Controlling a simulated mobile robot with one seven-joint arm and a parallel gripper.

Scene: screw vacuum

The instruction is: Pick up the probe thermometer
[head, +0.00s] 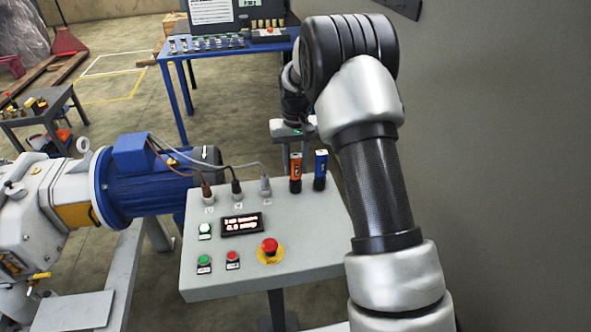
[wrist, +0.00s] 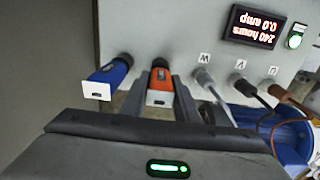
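Two small upright handheld devices sit at the back right edge of the control panel: an orange one (head: 295,172) and a blue one (head: 320,170). I cannot tell from their looks which is the probe thermometer. In the wrist view, the orange device (wrist: 160,85) lies between the two grey fingers of my gripper (wrist: 158,102), and the blue device (wrist: 107,78) is outside them to the left. My gripper also shows behind the panel in the head view (head: 294,152). Its fingers are apart; I see no clear contact with the orange device.
The sloped grey control panel (head: 325,255) carries a display, buttons and a red emergency stop (head: 269,245). Several cables (head: 238,180) plug in left of the orange device and run to a blue motor (head: 150,185). A blue-legged table (head: 225,48) stands behind; a wall is right.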

